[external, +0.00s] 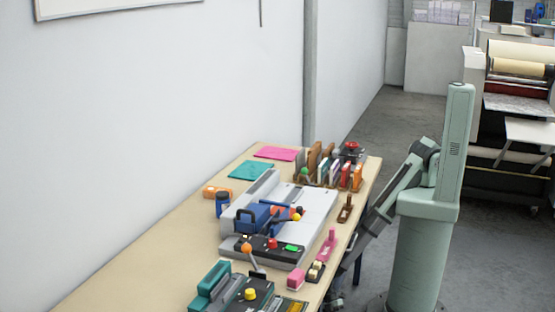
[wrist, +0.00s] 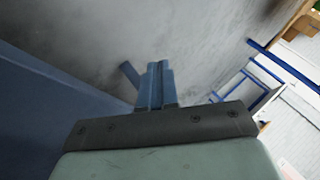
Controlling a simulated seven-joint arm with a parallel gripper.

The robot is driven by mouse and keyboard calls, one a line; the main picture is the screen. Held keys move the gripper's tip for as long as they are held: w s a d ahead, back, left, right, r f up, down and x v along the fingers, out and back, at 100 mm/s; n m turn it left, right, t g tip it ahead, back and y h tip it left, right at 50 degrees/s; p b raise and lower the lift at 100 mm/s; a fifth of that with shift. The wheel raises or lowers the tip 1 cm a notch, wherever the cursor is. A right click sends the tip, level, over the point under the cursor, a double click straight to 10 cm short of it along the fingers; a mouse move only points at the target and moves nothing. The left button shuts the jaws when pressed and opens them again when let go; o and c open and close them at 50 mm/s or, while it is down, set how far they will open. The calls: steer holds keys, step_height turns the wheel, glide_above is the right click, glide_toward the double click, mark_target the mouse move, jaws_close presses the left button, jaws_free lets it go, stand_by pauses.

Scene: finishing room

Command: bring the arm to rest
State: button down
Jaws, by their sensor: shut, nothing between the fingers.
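My gripper (wrist: 155,78) shows in the wrist view, its bluish fingers together and empty, with blurred grey floor beyond them. In the external view my arm (external: 388,196) folds down from the pale green column beside the right edge of the table. Its lower end drops below the tabletop's level, and I cannot make out the fingers there. The wooden table (external: 140,262) stands to the left of the arm. No object is held.
A grey machine with a blue part (external: 262,218) stands on the table, with a teal device (external: 210,290) in front and a pink stapler (external: 328,246) near the right edge. Upright folders (external: 330,172) stand at the back. Open floor lies behind; a large roller machine (external: 515,105) stands right.

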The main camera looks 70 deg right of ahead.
steer(key=s+d+r+m+h, duration=0.2)
steer(key=d+r+m, duration=0.3)
steer(key=d, duration=0.9)
steer(key=s+d+r+m+h, duration=0.2)
steer(key=d+r+m, duration=0.3)
steer(key=d, duration=0.9)
steer(key=s+d+r+m+g+h, duration=0.1)
steer(key=d+r+m, duration=0.4)
steer(key=d, duration=1)
steer(key=s+h, duration=0.1)
steer(key=s, duration=0.1)
steer(key=shift+s+r, duration=0.15)
steer(key=shift+s, duration=0.2)
